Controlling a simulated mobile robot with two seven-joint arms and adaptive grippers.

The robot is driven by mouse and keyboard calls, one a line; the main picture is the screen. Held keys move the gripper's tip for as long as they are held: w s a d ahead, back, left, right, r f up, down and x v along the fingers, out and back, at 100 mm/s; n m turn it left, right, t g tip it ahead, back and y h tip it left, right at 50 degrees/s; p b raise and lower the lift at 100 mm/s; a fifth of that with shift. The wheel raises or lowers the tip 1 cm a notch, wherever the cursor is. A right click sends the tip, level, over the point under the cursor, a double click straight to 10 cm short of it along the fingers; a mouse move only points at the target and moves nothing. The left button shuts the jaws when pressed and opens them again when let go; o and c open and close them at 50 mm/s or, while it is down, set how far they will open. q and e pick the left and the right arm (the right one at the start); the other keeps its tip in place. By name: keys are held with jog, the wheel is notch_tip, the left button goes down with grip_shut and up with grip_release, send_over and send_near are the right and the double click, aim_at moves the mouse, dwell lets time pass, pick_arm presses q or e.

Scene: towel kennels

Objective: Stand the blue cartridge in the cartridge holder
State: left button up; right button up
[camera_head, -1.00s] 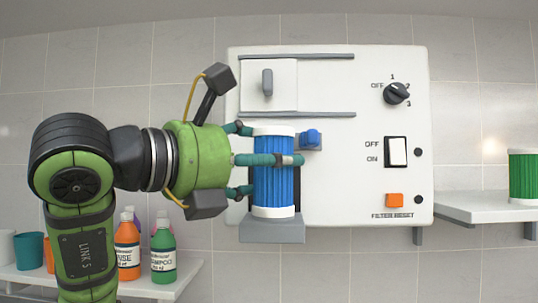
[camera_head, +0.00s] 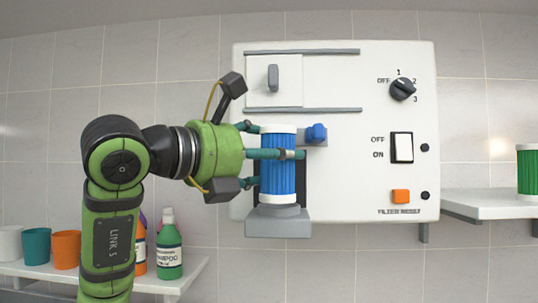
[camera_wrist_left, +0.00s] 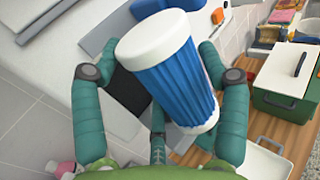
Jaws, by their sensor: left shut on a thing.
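The blue cartridge (camera_head: 278,165), ribbed with white end caps, is upright in front of the wall panel's dark recess. It also shows in the wrist view (camera_wrist_left: 172,75), its white top cap nearest the camera. My left gripper (camera_head: 290,154) is shut around its middle from the left. The grey cartridge holder (camera_head: 278,224) juts from the panel's bottom edge, directly below the cartridge. The cartridge's lower cap appears at the holder's top edge; I cannot tell whether it touches or is seated. My right gripper is not in view.
The white panel (camera_head: 350,190) carries a blue knob (camera_head: 316,133) close right of the cartridge, a dial (camera_head: 402,89), a switch (camera_head: 403,147) and an orange button (camera_head: 401,196). A shelf (camera_head: 490,203) at right bears a green cartridge (camera_head: 527,170). Bottles and cups stand lower left.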

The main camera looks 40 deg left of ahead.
pick_arm(q)
jog(key=shift+w+a+f, duration=0.15)
jog(key=shift+w+a, duration=0.3)
jog(key=shift+w, duration=0.3)
jog(key=shift+w+a+f, duration=0.1)
jog(key=shift+w+a, duration=0.4)
jog(key=shift+w, duration=0.3)
jog(key=shift+w+a+f, duration=0.15)
jog(key=shift+w+a, duration=0.3)
jog(key=shift+w, duration=0.3)
jog(key=shift+f+b, duration=0.9)
jog(key=o, duration=1.2)
jog(key=shift+o, duration=0.2)
jog(key=v, duration=1.2)
